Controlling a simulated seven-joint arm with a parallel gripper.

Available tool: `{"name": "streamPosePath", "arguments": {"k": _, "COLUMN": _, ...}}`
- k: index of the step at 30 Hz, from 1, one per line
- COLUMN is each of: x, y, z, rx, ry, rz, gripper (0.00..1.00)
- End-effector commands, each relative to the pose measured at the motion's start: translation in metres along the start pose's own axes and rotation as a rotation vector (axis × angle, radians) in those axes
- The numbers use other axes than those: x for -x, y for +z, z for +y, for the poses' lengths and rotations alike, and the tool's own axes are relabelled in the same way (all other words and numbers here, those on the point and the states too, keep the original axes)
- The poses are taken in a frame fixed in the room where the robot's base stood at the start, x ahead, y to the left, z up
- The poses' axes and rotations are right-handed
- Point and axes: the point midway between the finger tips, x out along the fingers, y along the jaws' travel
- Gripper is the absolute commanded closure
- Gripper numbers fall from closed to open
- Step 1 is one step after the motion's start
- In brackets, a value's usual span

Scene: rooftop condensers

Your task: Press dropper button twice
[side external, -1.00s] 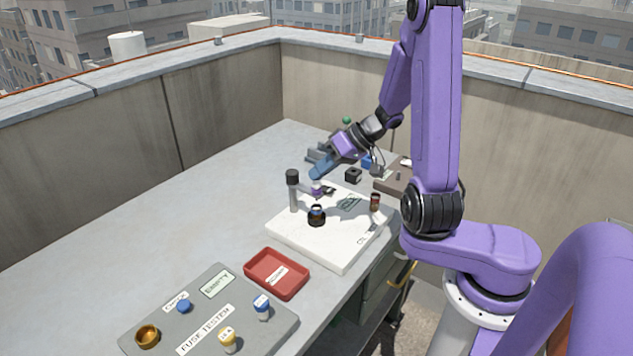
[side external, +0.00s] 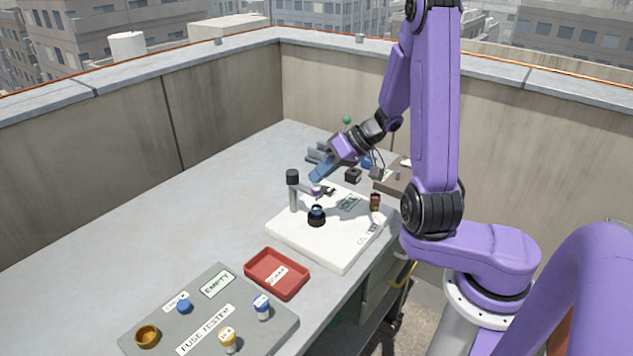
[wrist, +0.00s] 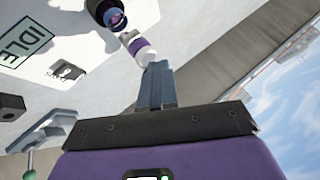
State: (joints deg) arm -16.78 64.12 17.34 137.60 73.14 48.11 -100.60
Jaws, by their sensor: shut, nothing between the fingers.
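The dropper (side external: 316,191), with a purple band and white parts, is held on an arm beside a black-capped post (side external: 293,192) on a white base (side external: 328,256). In the wrist view the dropper (wrist: 140,46) is just beyond my fingertips. My gripper (side external: 317,177) is shut and empty, angled down at the dropper's top end. In the wrist view my gripper's fingers (wrist: 157,75) are together; their tips overlap the dropper's near end, and I cannot tell whether they touch. A black cup (side external: 316,217) with blue-purple inside stands below the dropper. A display (wrist: 28,42) reads IDLE.
A red tray (side external: 275,290) and a grey fuse tester panel (side external: 205,330) with coloured knobs lie in front. A small brown bottle (side external: 375,202) stands on the base's right side. Black and blue items crowd behind my gripper. The table's left side (side external: 150,230) is clear.

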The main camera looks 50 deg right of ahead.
Motion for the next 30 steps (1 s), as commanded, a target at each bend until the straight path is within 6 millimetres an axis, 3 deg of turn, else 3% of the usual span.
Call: {"name": "streamPosePath", "arguments": {"k": 30, "x": 0.023, "y": -0.018, "z": -0.017, "rx": 0.004, "ry": 0.001, "rz": 0.003, "gripper": 1.0}}
